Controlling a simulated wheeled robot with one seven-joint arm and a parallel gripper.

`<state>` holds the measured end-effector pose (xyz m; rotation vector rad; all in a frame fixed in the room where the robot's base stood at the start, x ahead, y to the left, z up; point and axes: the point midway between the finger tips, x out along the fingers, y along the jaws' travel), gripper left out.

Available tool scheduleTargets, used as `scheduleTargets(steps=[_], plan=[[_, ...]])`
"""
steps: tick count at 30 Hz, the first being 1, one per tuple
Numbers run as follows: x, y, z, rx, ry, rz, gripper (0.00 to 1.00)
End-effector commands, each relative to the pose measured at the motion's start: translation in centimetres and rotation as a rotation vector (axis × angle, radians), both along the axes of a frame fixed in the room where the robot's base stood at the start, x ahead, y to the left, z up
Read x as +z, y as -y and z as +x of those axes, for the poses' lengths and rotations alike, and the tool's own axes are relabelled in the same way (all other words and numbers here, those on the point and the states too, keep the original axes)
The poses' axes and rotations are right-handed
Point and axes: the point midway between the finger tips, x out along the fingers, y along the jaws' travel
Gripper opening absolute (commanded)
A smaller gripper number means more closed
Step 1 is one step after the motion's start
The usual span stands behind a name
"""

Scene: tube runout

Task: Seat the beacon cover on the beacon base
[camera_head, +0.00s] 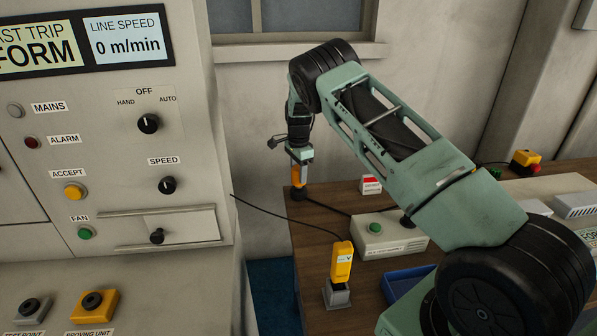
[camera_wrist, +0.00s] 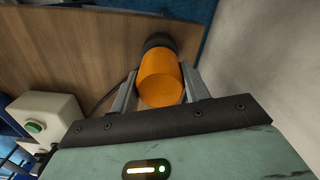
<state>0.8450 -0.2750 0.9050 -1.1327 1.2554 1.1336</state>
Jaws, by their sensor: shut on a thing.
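The beacon cover is an orange cylinder (camera_wrist: 160,80), held between the two fingers of my gripper (camera_wrist: 158,90) in the wrist view. In the head view my gripper (camera_head: 300,158) points down at the far left of the wooden table, with the orange cover (camera_head: 299,177) below it. The black beacon base (camera_head: 299,194) is directly under the cover on the table. It also shows as a dark round shape (camera_wrist: 159,41) beyond the cover in the wrist view. The cover looks roughly in line with the base and at or very near it. I cannot tell whether it is fully seated.
A dark cable runs from the base to a pale box with a green button (camera_head: 376,230). A yellow handheld unit (camera_head: 342,262) stands in a grey holder nearby. A blue tray (camera_head: 400,284) is at the front. The wall and control cabinet (camera_head: 120,150) are close by.

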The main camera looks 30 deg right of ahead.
Motion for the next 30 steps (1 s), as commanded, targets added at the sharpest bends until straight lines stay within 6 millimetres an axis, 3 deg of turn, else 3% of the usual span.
scheduleTargets(steps=[11, 30], plan=[[-0.1, 0.0, 0.0, 0.0, 0.0, 0.0, 0.24], [-2.5, 0.0, 0.0, 0.0, 0.0, 0.0, 0.24]])
